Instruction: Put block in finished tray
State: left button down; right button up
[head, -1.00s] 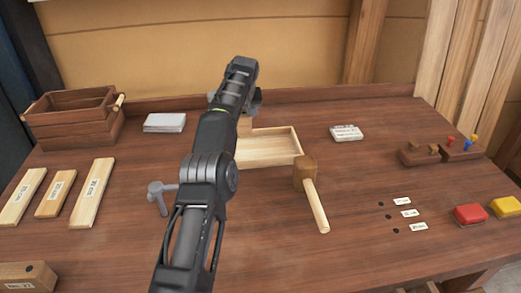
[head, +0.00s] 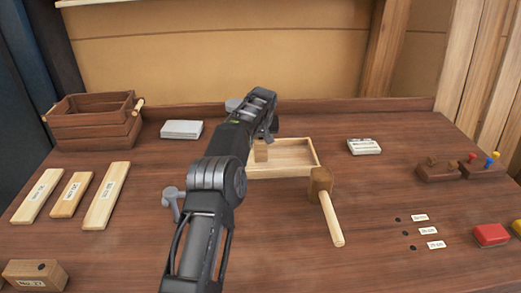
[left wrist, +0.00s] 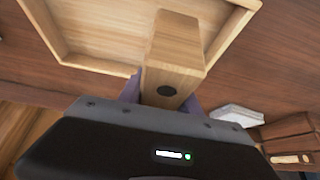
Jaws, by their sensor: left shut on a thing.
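The pale wooden block (head: 261,151) is in my left gripper (head: 267,132), at the left part of the shallow wooden tray (head: 317,158). The left wrist view shows the block (left wrist: 177,55), with a dark round hole in its near end, between the fingers of the left gripper (left wrist: 162,94). The tray (left wrist: 95,62) lies beyond it there, and the block overlaps its rim in the picture. I cannot tell whether the block touches the tray. My left arm hides part of the tray's left side. My right gripper is not in view.
A mallet (head: 328,205) lies just in front of the tray. A brown crate (head: 95,125), labelled planks (head: 70,195) and another block (head: 35,274) are on the left.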

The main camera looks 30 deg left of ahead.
pick_arm(q)
notch_tip(320, 180, down, 3)
jog(key=shift+p, duration=0.3)
jog(key=shift+f, duration=0.3)
jog(key=shift+f, duration=0.15)
jog(key=c, duration=0.8)
grip_release()
